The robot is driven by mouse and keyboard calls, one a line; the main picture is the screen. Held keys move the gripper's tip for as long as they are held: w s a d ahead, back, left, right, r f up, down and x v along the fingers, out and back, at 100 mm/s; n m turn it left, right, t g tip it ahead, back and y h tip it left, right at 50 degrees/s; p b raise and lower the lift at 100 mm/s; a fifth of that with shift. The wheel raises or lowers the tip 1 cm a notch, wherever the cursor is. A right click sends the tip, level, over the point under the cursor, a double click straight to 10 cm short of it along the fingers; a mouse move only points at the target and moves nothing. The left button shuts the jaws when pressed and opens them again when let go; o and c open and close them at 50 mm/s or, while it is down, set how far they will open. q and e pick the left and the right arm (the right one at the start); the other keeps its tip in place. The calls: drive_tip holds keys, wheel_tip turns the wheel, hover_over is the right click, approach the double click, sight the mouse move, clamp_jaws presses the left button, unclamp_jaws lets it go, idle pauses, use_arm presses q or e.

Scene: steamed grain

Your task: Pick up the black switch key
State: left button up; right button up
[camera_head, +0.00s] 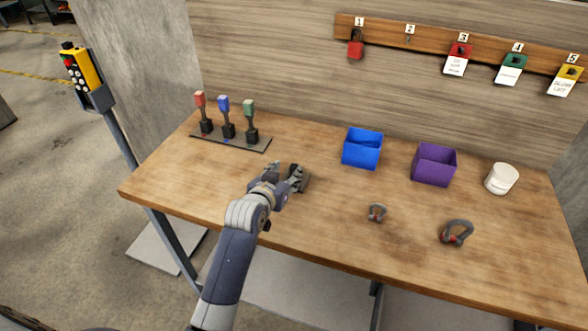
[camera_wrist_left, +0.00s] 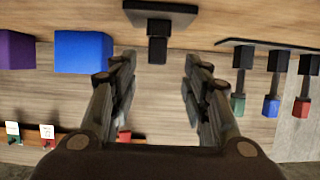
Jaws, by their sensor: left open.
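The black switch key (camera_wrist_left: 158,22) shows in the left wrist view at the top middle, a dark wide plate with a narrower block on it. It stands on the wooden bench. My left gripper (camera_wrist_left: 160,66) is open, its two fingers on either side of the line to the key, with a clear gap between them. The key's block lies near the gap at the fingertips, and I see no finger touching it. In the head view my left gripper (camera_head: 284,174) is low over the bench middle and largely hides the key. My right gripper is not in view.
A strip with red, blue and green levers (camera_head: 228,134) stands left of the gripper. The bench (camera_head: 330,240) front is clear.

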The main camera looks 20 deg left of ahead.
sight(293, 167)
use_arm(q)
drive_tip(key=x, duration=0.4)
drive_tip(key=shift+d+p, duration=0.25)
drive_tip(key=shift+p, duration=0.05)
drive_tip(key=shift+r, duration=0.1)
drive_tip(key=c, duration=1)
